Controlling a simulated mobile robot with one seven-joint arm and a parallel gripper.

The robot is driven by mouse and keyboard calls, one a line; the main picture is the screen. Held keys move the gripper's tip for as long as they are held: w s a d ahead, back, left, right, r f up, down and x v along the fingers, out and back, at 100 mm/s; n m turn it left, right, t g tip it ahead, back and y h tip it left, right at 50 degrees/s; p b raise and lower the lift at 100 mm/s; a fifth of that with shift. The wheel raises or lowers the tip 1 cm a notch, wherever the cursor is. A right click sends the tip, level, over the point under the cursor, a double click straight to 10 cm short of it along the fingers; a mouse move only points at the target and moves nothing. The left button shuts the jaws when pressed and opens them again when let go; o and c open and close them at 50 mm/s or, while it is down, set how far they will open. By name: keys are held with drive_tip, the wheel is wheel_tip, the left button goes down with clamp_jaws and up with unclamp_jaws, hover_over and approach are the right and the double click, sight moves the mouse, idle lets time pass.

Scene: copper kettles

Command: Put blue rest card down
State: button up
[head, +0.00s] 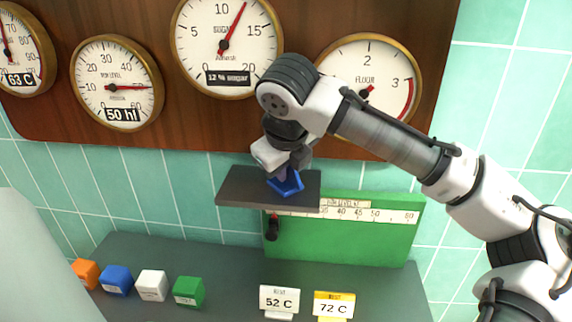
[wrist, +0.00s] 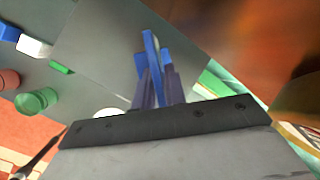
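The blue rest card (head: 287,184) is at the dark grey shelf (head: 238,190) below the gauges, near its right half. In the wrist view the blue card (wrist: 151,48) shows as thin blue strips between and beyond the fingertips. My gripper (head: 283,173) points down over the shelf and is shut on the card. Its fingers (wrist: 158,85) also show in the wrist view, close on either side of the card. I cannot tell whether the card's base touches the shelf. The card's face and lettering are hidden.
Rest cards "52 C" (head: 279,300) and "72 C" (head: 334,304) stand on the grey counter (head: 225,260). Orange, blue (head: 117,281), white and green (head: 189,292) blocks stand at left. A green scale panel (head: 345,240) is right below the shelf. The shelf's left half is clear.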

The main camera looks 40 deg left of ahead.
drive_tip(key=shift+o, duration=1.4)
drive_tip(key=shift+r, duration=0.1)
drive_tip(key=shift+r, duration=0.3)
drive_tip(key=v, duration=1.1)
drive_tip(key=shift+s+d+r, duration=0.2)
drive_tip(key=shift+s+r, duration=0.05)
